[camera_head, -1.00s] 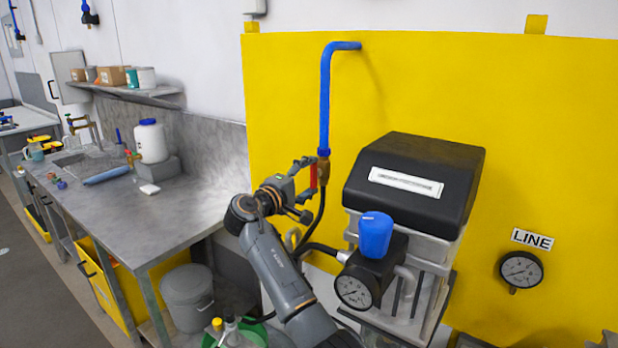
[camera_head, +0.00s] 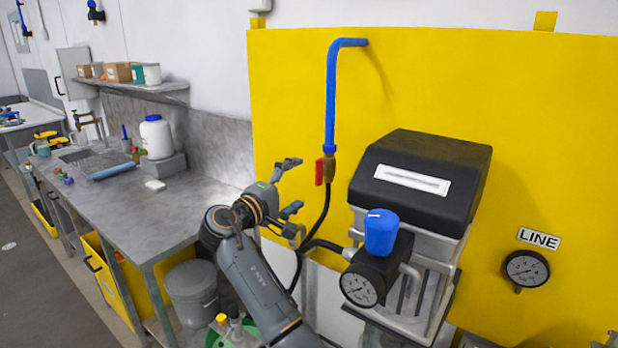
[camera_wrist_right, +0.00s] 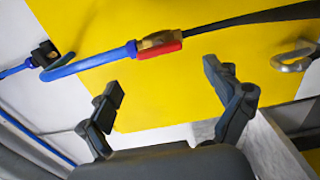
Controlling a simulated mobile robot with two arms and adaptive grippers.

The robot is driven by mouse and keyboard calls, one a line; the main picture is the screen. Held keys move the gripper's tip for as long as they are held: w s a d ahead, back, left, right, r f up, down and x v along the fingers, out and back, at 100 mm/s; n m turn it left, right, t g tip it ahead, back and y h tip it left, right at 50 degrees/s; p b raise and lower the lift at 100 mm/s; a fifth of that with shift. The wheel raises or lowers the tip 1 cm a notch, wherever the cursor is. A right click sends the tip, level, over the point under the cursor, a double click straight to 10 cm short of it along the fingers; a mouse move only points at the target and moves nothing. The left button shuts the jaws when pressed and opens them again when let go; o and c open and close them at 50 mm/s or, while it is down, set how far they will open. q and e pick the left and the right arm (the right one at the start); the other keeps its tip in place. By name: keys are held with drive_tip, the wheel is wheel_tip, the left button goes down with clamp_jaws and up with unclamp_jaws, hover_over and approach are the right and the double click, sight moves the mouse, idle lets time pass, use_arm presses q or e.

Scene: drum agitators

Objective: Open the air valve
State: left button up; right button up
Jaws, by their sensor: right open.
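The air valve is a brass body (camera_head: 329,167) at the lower end of a blue pipe (camera_head: 331,100) on the yellow wall panel. Its red handle (camera_head: 319,172) points down, lying along the pipe line. A black hose leaves the valve's bottom. In the right wrist view the brass body (camera_wrist_right: 156,39) and red handle (camera_wrist_right: 158,51) lie beyond the fingertips, the handle along the pipe. My right gripper (camera_head: 291,187) is open and empty, left of the handle and apart from it. Its spread fingers (camera_wrist_right: 168,90) show in the wrist view. My left gripper is not in view.
A black-topped machine (camera_head: 420,175) with a blue regulator knob (camera_head: 381,232) and a gauge stands right of the valve. A steel bench (camera_head: 130,213) is at left, with a grey bucket (camera_head: 191,290) below. A line gauge (camera_head: 526,269) is on the panel.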

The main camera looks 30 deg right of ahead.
drive_tip(key=v, duration=0.5)
idle(0.3)
wheel_tip(320, 180, down, 30)
drive_tip(key=w+a+n+t+y+b, duration=0.2)
drive_tip(key=n+y, duration=0.3)
drive_tip(key=y, duration=0.1)
drive_tip(key=s+a+f+g+y+b, duration=0.1)
drive_tip(key=s+f+y, duration=0.1)
drive_tip(key=s+f, duration=0.65)
drive_tip(key=s+a+f+g+y, duration=0.1)
drive_tip(key=s+a+f+y, duration=0.15)
drive_tip(key=f, duration=1.15)
drive_tip(key=s+a+f+g+y+b, duration=0.1)
drive_tip(key=s+f+y, duration=0.1)
drive_tip(key=s+f, duration=0.65)
drive_tip(key=s+f+m+g+y, duration=0.1)
drive_tip(key=s+f+m, duration=0.1)
drive_tip(key=s+f, duration=0.5)
drive_tip(key=s+f+m+g+y+b, duration=0.1)
drive_tip(key=s+f, duration=0.7)
drive_tip(key=s, duration=1.1)
drive_tip(key=s+f+m+g+y+b, duration=0.1)
drive_tip(key=s+f+m+g+y, duration=0.1)
drive_tip(key=s+f, duration=0.5)
drive_tip(key=s+m+g, duration=0.1)
drive_tip(key=s+m, duration=0.1)
drive_tip(key=s, duration=0.4)
drive_tip(key=shift+s+f, duration=0.35)
drive_tip(key=shift+f, duration=0.05)
